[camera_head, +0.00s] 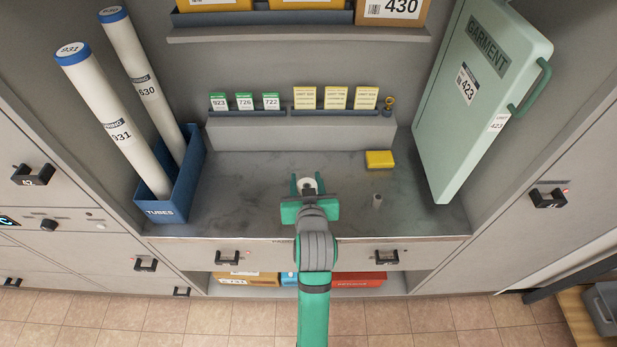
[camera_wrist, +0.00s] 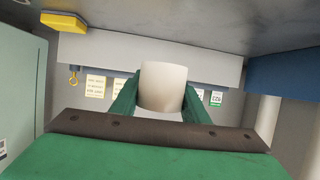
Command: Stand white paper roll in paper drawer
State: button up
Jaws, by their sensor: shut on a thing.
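The white paper roll (camera_head: 307,184) is between the fingers of my gripper (camera_head: 307,182), above the dark marble counter. In the wrist view the roll (camera_wrist: 163,86) shows as a plain white cylinder, with the green fingers of my gripper (camera_wrist: 160,100) on either side of it. My gripper is shut on the roll. A wide drawer front (camera_head: 307,254) with two black handles lies below the counter edge and looks shut.
A blue tubes bin (camera_head: 178,203) holds two long tubes at left. A green garment case (camera_head: 480,100) leans at right. A grey ledge (camera_head: 300,136) with cards is behind.

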jog(key=x, duration=0.6)
send_over(308, 176)
jog(key=s, duration=0.3)
jog(key=f, duration=0.5)
jog(key=shift+w+f, duration=0.2)
jog(key=shift+f, duration=0.15)
jog(key=shift+w+f, duration=0.2)
jog(key=shift+f, duration=1.5)
jog(key=shift+f, duration=0.1)
jog(key=o, duration=1.1)
